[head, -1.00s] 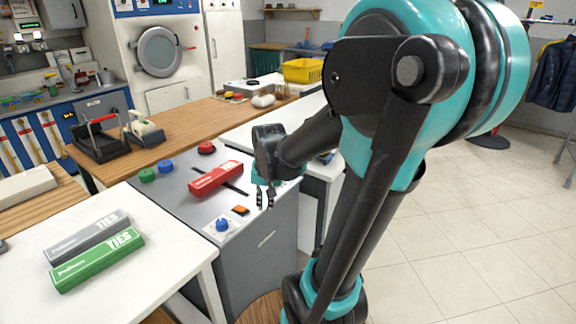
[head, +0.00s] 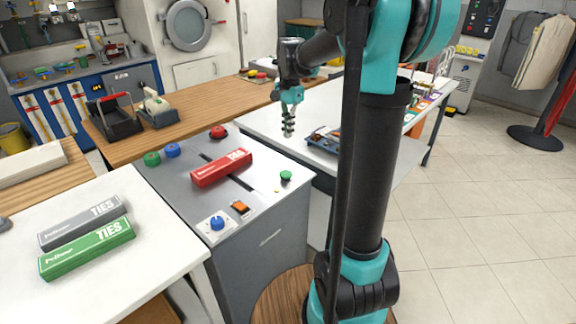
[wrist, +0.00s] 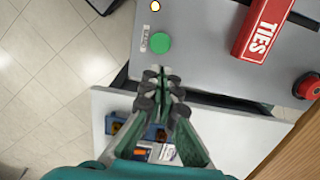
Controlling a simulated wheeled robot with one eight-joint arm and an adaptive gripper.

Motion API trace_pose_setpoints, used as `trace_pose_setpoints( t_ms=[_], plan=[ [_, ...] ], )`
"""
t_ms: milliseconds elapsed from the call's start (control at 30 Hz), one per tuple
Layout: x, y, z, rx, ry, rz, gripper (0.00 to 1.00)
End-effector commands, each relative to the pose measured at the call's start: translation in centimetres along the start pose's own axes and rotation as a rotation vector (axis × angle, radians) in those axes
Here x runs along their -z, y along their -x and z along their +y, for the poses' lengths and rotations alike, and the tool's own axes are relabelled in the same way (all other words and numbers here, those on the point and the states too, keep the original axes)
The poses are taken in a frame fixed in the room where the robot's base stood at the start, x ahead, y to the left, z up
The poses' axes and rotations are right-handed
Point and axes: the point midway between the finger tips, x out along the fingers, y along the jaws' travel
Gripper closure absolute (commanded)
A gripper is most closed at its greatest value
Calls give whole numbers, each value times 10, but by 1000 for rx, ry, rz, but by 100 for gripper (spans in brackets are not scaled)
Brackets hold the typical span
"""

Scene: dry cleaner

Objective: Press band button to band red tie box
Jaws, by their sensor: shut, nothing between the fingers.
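The red tie box (head: 221,168) lies across the dark slot on top of the grey banding machine (head: 190,190); no band shows on it. It also shows in the wrist view (wrist: 262,28). A green button (head: 286,176) sits at the machine's right edge. In the wrist view the green button (wrist: 160,43) has a small label beside it, too small to read. My gripper (head: 289,133) is shut and empty, pointing down, behind and above the green button. In the wrist view my fingertips (wrist: 162,74) appear just short of the button, apart from it.
The machine top also carries a blue button (head: 217,223), an orange switch (head: 240,208), a red mushroom button (head: 218,132) and green and blue knobs. Grey (head: 83,224) and green (head: 88,248) tie boxes lie on the left white table. A blue tray (head: 325,140) is on the white table behind.

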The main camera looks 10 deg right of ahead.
Motion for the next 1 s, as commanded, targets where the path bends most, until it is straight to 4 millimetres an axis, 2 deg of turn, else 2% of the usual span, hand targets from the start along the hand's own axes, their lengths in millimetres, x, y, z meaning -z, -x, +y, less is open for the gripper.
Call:
trace_pose_setpoints(
  t_ms=[133,233,700,900,1000],
  plan=[
    [0,-6,0,0,0,0,100],
    [0,-17,0,0,1,0,100],
    [0,-106,0,1,1,1,100],
    [0,-131,0,1,1,1,100],
    [0,-137,0,1,1,1,100]
  ],
)
